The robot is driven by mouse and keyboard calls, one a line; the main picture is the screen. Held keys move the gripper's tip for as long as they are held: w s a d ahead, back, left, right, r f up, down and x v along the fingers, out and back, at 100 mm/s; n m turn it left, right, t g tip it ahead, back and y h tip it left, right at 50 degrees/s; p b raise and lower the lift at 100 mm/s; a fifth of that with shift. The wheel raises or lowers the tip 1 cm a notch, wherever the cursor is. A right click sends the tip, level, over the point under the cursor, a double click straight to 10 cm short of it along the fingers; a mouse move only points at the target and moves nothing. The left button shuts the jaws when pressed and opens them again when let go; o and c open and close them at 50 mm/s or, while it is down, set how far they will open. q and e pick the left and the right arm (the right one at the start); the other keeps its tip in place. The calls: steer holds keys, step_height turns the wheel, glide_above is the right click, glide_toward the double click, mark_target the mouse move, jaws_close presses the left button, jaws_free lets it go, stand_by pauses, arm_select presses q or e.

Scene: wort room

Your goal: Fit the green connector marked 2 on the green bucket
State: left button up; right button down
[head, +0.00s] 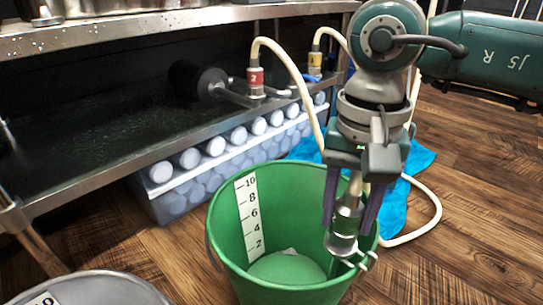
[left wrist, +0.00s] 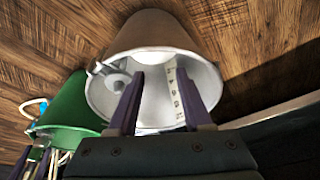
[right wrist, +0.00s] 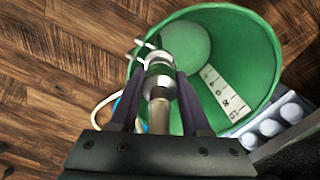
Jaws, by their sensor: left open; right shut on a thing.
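The green bucket (head: 225,215) stands on the floor in the middle of the head view, with a white number scale inside its wall. My right gripper (head: 347,215) points down at the bucket's right side, shut on a silver connector (head: 343,232) with a pale hose. The connector also shows in the right wrist view (right wrist: 158,77), over the rim. My left gripper (left wrist: 172,75) is open and empty before a grey bucket (left wrist: 150,32).
A connector with a red band marked 2 (head: 255,80) and a yellow-banded one (head: 314,64) sit on pipes under the steel shelf. A crate of white-capped bottles (head: 180,200) stands behind the bucket. A blue cloth (head: 420,158) lies right. Wood floor (head: 470,230) is clear at right.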

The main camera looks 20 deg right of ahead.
arm_select(q)
steer(key=shift+d+f+b, duration=0.1)
steer(key=shift+f+b, duration=0.3)
arm_select(e)
steer(key=shift+f, duration=0.45)
steer(key=shift+c, duration=1.4)
jaws_free()
